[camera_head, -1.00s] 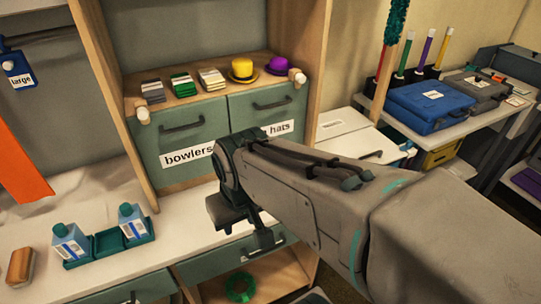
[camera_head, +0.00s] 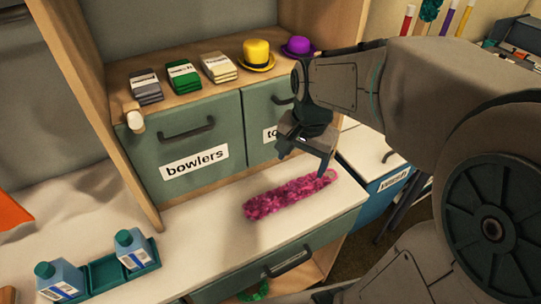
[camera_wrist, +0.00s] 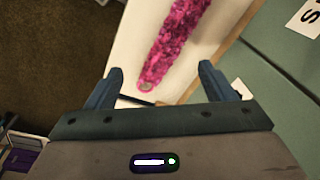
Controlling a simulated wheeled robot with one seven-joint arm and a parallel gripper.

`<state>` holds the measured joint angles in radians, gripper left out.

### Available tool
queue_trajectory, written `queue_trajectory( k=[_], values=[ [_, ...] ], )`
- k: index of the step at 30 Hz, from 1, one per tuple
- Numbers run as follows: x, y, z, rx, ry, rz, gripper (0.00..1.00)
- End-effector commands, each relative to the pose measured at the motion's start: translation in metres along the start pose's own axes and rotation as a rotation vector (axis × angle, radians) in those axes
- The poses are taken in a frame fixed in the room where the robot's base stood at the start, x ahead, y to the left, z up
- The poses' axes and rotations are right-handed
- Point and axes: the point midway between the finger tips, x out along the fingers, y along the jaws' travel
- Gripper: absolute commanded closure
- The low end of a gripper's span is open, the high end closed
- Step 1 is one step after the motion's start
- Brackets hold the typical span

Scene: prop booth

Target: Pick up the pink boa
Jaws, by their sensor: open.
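The pink boa (camera_head: 287,195) lies stretched out on the white counter, below the labelled drawers in the head view. In the wrist view the boa (camera_wrist: 177,38) runs up from between the fingertips, with a ring at its near end. My gripper (camera_head: 303,160) is open and empty, above the counter near the boa's right part. In the wrist view the two fingers (camera_wrist: 160,75) stand apart on either side of the boa's ringed end and do not touch it.
The drawer marked "bowlers" (camera_head: 187,150) stands behind the counter (camera_head: 215,225). A yellow hat (camera_head: 257,55) and a purple hat (camera_head: 298,46) sit on the shelf above. Bottles in a green tray (camera_head: 105,272) stand at the left. A green ring lies in the lower shelf.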

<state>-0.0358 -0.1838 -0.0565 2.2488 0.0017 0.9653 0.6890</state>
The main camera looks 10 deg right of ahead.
Motion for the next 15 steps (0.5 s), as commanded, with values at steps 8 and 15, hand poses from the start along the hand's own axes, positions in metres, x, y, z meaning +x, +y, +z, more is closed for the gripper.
queue_trajectory(
  k=[8,15],
  values=[
    [0.04,-0.029,-0.038,0.415,-0.049,0.074,0.24],
    [0.056,-0.037,-0.048,0.544,-0.056,0.101,0.24]
  ],
)
